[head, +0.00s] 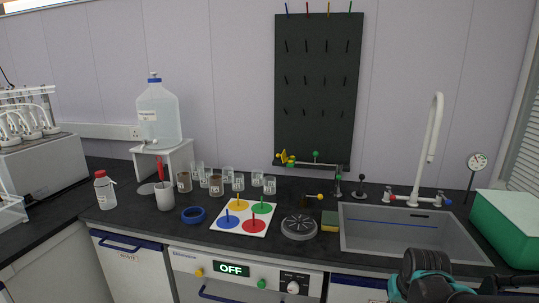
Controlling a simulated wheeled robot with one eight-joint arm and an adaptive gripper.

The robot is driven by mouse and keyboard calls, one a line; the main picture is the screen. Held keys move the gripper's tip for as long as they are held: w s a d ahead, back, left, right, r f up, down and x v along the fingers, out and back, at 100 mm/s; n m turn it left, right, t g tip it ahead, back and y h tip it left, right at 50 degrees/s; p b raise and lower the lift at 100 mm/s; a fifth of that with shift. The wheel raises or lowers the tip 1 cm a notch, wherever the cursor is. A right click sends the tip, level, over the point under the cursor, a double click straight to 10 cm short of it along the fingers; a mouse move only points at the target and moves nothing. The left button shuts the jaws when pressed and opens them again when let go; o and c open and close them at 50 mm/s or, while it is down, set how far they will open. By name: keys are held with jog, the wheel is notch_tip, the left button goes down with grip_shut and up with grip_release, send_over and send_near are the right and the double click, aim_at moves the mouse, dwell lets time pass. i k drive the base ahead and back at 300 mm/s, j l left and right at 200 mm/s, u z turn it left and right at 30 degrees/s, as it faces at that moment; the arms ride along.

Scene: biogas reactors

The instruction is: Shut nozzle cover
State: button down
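A multi-armed bench tap fitting stands behind the sink's left edge. It has a yellow knobbed piece (283,158) at its left end, a green knob (315,155) on top and a grey post (338,185). A lower yellow-tipped outlet (318,196) points left. I cannot tell which part is the nozzle cover, or whether it is open. Part of my arm, black with teal bands, shows at the bottom right in front of the sink. My gripper cannot be made out in this view.
A sink (412,233) with a tall white faucet (432,140) is at right, beside a green box (508,228). A sponge (330,221), a round grey device (299,227), a colored-dot board (258,227) and several beakers crowd the counter left of it.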

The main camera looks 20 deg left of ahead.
aim_at(284, 156)
jog(key=j+z, duration=0.2)
jog(key=j, duration=1.15)
jog(key=j+z, duration=0.2)
jog(key=j, duration=1.15)
jog(key=j+u, duration=0.25)
jog(key=j, duration=0.15)
jog(key=l+u, duration=0.25)
jog(key=u, duration=0.15)
jog(key=k+l+u, duration=0.15)
jog(key=u, duration=0.3)
jog(key=k+l+u, duration=0.15)
jog(key=u, duration=0.25)
jog(key=k+l, duration=0.25)
jog(key=l, duration=0.1)
